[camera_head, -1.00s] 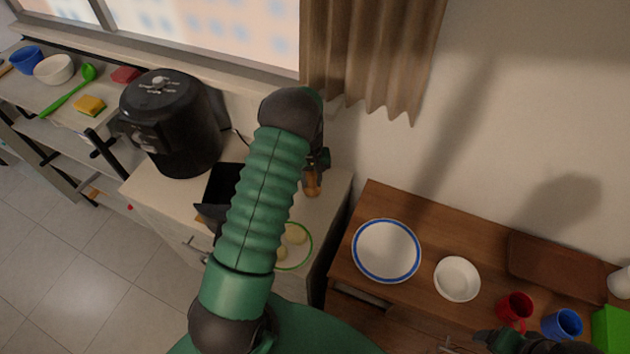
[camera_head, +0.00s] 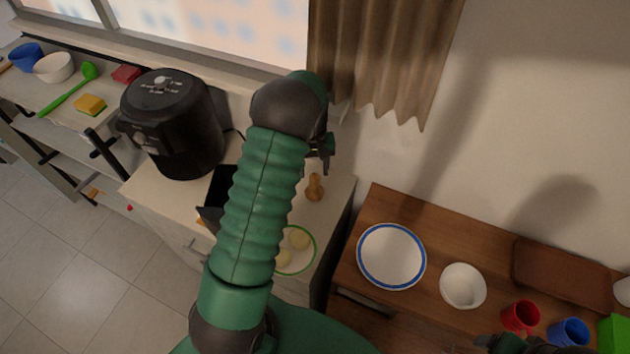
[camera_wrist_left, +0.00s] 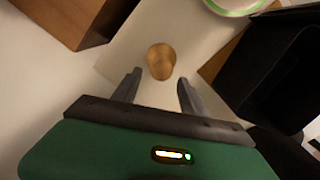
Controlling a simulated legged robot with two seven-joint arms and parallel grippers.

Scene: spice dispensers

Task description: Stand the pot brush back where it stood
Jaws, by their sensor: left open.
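The pot brush (camera_head: 314,187), a small light-brown wooden piece, stands upright on the pale counter (camera_head: 332,205) near its right edge. In the left wrist view the brush (camera_wrist_left: 161,61) shows from above as a round wooden top, ahead of the open fingers. My left gripper (camera_head: 326,158) is open and empty, just above the brush and apart from it; its fingers also show in the left wrist view (camera_wrist_left: 158,84). Part of my right gripper (camera_head: 505,343) shows at the bottom edge, its fingers not clear.
A black air fryer (camera_head: 172,120) stands on the counter at left. A dark open container (camera_head: 217,190) and a green-rimmed plate (camera_head: 312,262) with pale round pieces are partly behind my arm. A wooden table at right holds a blue-rimmed plate (camera_head: 391,256), a white bowl (camera_head: 463,286) and mugs.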

